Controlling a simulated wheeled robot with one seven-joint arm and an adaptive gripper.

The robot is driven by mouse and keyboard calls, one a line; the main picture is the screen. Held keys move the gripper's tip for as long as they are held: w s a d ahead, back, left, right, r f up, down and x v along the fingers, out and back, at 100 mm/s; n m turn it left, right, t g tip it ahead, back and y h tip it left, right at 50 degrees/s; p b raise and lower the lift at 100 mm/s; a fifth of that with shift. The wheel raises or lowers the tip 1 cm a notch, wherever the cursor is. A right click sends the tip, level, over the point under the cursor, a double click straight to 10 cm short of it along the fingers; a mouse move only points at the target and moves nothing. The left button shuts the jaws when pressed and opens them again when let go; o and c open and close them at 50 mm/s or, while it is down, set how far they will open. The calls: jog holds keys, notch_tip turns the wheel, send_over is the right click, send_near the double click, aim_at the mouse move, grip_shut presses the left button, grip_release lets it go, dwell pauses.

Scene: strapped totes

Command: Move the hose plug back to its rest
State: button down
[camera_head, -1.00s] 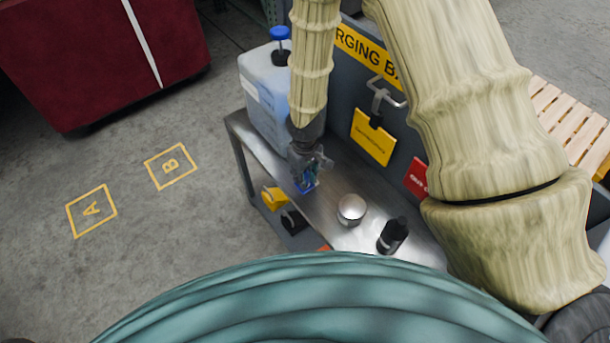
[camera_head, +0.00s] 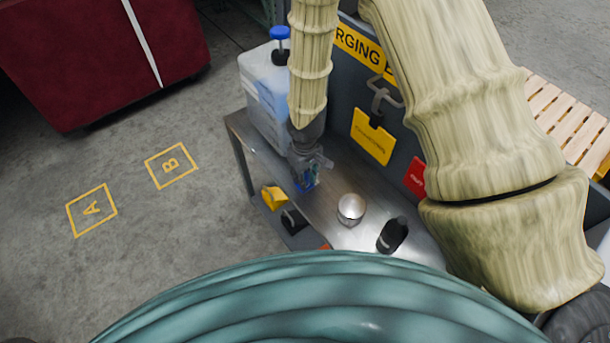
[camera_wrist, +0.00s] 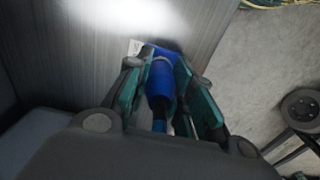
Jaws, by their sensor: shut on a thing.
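The hose plug, a blue cylinder with a dark lower part (camera_wrist: 160,80), is between the teal-padded fingers of my gripper (camera_wrist: 158,68) in the wrist view. My gripper is shut on it. In the head view my gripper (camera_head: 306,170) points down over the left part of the metal bench (camera_head: 335,205), and a bit of blue shows at its fingertips. A wider blue piece shows around the plug's far end. I cannot tell whether that is part of the plug or its rest, nor whether the plug touches the bench.
A white jug with a blue cap (camera_head: 262,90) stands close behind my gripper. A round metal tin (camera_head: 351,209) and a black bottle (camera_head: 392,235) stand to the right. Yellow (camera_head: 274,198) and black (camera_head: 294,220) holders sit at the bench's front edge. A grey panel rises behind.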

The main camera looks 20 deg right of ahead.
jog(key=shift+f, duration=0.35)
jog(key=c, duration=1.1)
grip_release()
jog(key=shift+c, duration=0.2)
notch_tip(320, 180, up, 12)
jog(key=shift+f, duration=0.2)
jog(key=shift+r, duration=0.2)
